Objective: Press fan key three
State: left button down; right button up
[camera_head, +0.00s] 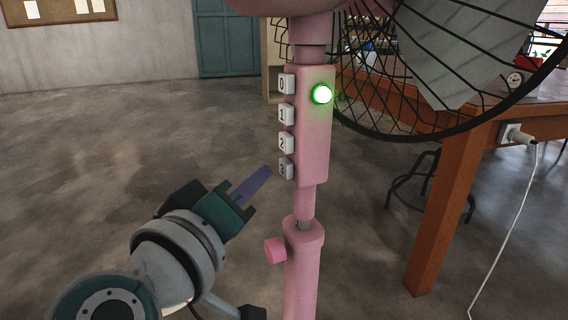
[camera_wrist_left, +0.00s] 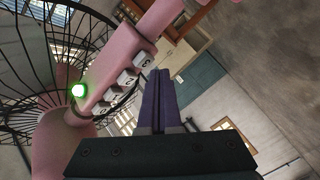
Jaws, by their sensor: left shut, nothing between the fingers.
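The pink fan's control box (camera_head: 314,140) has a column of white keys numbered 0 to 3 on its left side. Key three (camera_head: 286,168) is the lowest and looks shaded. A round green light (camera_head: 322,94) glows near the box's top. My left gripper (camera_head: 267,171) is shut and empty, its purple fingers pointing at key three with a small gap visible in the head view. In the left wrist view the closed fingers (camera_wrist_left: 160,73) are beside key three (camera_wrist_left: 143,58), the key nearest the tips. My right gripper is not in view.
A pink knob (camera_head: 274,250) sticks out from the pole below the box. The black fan cage (camera_head: 440,133) is at the upper right. A wooden table (camera_head: 452,200) with a socket and white cable stands behind. Floor to the left is clear.

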pick_arm(q)
jog(key=shift+a, duration=0.1)
jog(key=shift+s+a, duration=0.35)
jog(key=shift+a, duration=0.4)
jog(key=shift+s+a, duration=0.4)
jog(key=shift+a, duration=0.3)
jog(key=shift+s+a, duration=0.35)
jog(key=shift+a, duration=0.4)
